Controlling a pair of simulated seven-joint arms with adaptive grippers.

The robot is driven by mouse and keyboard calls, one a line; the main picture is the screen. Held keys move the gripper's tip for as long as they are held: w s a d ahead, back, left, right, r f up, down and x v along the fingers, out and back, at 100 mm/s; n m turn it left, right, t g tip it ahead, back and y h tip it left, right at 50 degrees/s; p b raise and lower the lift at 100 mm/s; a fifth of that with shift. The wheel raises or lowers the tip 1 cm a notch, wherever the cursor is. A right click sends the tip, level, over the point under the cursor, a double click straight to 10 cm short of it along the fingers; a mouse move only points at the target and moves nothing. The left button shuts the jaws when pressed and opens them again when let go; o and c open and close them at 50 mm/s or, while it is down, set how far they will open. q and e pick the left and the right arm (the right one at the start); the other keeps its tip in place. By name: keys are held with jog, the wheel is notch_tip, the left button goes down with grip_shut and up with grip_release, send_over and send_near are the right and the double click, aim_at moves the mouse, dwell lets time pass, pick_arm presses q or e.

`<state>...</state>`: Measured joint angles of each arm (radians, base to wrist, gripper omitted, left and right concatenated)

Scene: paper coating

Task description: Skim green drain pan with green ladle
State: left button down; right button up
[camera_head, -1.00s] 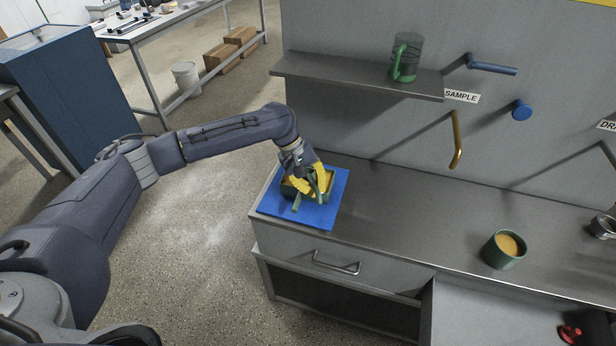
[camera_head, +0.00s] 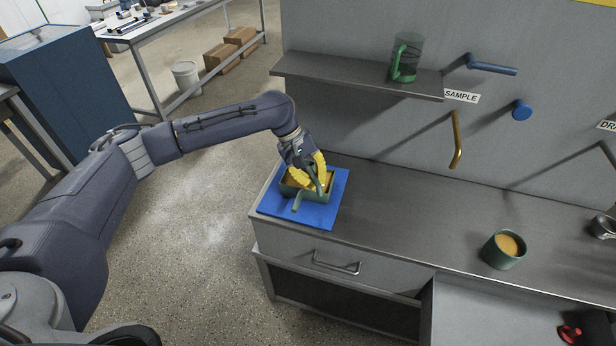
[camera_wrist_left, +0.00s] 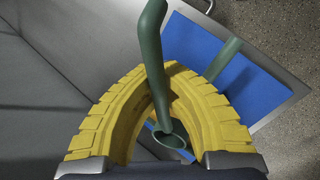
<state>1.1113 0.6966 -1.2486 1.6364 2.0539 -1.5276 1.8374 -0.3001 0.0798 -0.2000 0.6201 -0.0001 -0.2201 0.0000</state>
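A green pan (camera_head: 321,197) with yellow-orange contents sits on a blue mat (camera_head: 325,216) at the counter's left end. Its stub handle (camera_head: 297,203) points toward the front. My left gripper (camera_head: 314,181), with yellow fingers, is over the pan. In the left wrist view the fingertips (camera_wrist_left: 160,68) close around the handle of the green ladle (camera_wrist_left: 151,45). The ladle's small round bowl (camera_wrist_left: 172,141) shows in the gap between the fingers. The fingers hide much of the pan and ladle, so I cannot tell whether the bowl touches the contents. My right gripper is not in view.
A green cup (camera_head: 503,251) with orange contents stands on the counter at right. A glass with a green handle (camera_head: 405,58) is on the wall shelf (camera_head: 340,78). Hooks and pegs project from the back wall. The counter middle is clear.

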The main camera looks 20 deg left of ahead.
pick_arm(q)
jog(key=shift+r, duration=2.65)
jog(key=shift+s, duration=0.1)
